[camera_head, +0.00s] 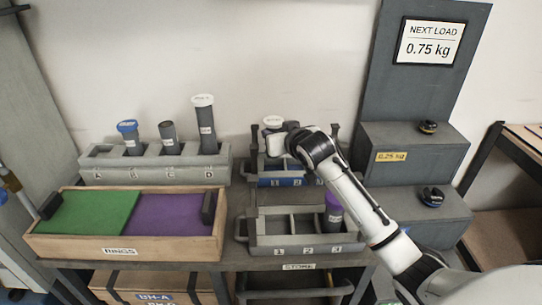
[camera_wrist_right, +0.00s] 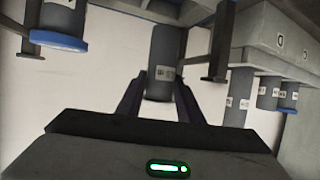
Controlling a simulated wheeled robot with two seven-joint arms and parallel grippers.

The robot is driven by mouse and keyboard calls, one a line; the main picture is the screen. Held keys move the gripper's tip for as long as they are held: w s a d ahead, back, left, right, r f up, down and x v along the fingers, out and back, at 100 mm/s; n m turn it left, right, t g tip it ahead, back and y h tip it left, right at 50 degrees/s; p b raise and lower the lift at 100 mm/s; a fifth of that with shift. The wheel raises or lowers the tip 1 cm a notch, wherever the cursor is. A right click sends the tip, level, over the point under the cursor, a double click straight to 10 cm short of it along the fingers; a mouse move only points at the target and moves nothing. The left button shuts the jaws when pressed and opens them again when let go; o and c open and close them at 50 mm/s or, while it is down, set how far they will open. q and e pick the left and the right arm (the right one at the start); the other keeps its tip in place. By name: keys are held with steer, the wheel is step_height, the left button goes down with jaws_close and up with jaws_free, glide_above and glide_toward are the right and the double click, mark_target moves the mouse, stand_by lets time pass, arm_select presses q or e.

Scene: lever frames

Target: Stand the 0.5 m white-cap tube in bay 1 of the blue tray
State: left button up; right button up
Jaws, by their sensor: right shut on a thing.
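My right gripper (camera_head: 280,138) reaches over the blue tray (camera_head: 283,183) at the back. In the wrist view the right gripper (camera_wrist_right: 160,88) is shut on a grey tube (camera_wrist_right: 163,50) with a pale label. A white cap (camera_head: 272,121) shows beside the gripper in the head view, apparently on the held tube. The tube's lower end is hidden by my gripper. The tray's front shows bay numbers 1 and 2; my arm covers its right part. Whether the tube touches the tray floor I cannot tell. My left gripper is not in view.
A grey rack (camera_head: 155,168) at left holds several tubes, one tall with a white cap (camera_head: 204,100). A nearer grey tray (camera_head: 262,240) holds a purple-capped tube (camera_head: 333,212). A blue-capped tube (camera_wrist_right: 60,30) stands near in the wrist view.

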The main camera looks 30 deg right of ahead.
step_height(320, 180, down, 2)
steer(key=shift+s+f, duration=0.1)
steer(key=shift+s, duration=0.05)
step_height(320, 180, down, 4)
steer(key=shift+f, duration=0.1)
steer(key=o, duration=1.2)
steer(key=shift+o, duration=0.2)
steer(key=v, duration=1.2)
